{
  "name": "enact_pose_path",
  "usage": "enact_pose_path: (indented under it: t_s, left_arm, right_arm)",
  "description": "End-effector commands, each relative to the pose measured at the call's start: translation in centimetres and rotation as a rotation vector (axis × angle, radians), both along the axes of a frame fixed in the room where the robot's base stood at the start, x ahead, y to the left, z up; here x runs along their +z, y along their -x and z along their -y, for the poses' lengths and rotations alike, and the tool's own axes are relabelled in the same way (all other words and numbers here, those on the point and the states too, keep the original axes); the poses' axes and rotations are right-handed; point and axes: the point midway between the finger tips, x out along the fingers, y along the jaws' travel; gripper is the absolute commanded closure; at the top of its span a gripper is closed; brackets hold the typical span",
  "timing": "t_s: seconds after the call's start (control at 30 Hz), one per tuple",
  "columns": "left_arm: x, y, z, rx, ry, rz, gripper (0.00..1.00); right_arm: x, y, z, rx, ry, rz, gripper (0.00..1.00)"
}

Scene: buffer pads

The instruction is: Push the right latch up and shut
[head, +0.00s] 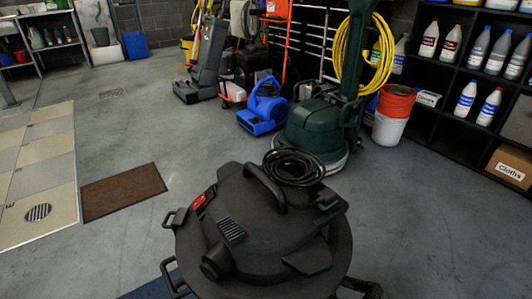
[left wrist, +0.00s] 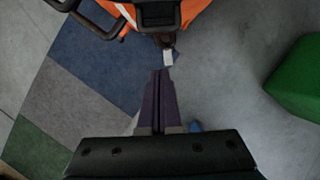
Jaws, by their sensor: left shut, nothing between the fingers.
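A black vacuum head (head: 265,235) with a red switch and a top handle fills the lower middle of the head view. A dark latch (head: 329,203) sits on its right edge, and another (head: 175,218) on its left edge. In the left wrist view, an orange vacuum body (left wrist: 200,12) shows at the top. A black latch (left wrist: 160,14) is in front of it, with a small pale tab (left wrist: 168,57) below. My left gripper (left wrist: 160,74) is shut and empty, its fingertips just below the tab; contact cannot be told. My right gripper is not in view.
In the left wrist view, a green object (left wrist: 298,78) stands at right and carpet tiles (left wrist: 90,60) lie at left. A blue blower (head: 262,106), a green floor machine (head: 318,125) and a black shelf (head: 455,85) stand behind. A brown mat (head: 123,191) lies left on open floor.

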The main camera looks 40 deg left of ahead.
Motion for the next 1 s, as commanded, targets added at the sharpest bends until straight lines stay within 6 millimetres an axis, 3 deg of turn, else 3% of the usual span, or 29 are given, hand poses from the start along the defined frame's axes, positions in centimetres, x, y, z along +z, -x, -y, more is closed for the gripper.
enact_pose_path:
  t_s: [0.03, 0.3, 1.0]
  left_arm:
    - [2.4, -0.5, -0.1, 0.001, -0.001, 0.005, 1.0]
    - [6.2, -1.1, -0.4, 0.0, 0.0, 0.001, 1.0]
    - [6.9, -1.2, -0.5, 0.0, 0.0, -0.001, 1.0]
  right_arm:
    - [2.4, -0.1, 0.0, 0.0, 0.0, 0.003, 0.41]
    - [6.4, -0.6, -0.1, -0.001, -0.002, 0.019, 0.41]
    - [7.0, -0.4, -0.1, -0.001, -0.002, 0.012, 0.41]
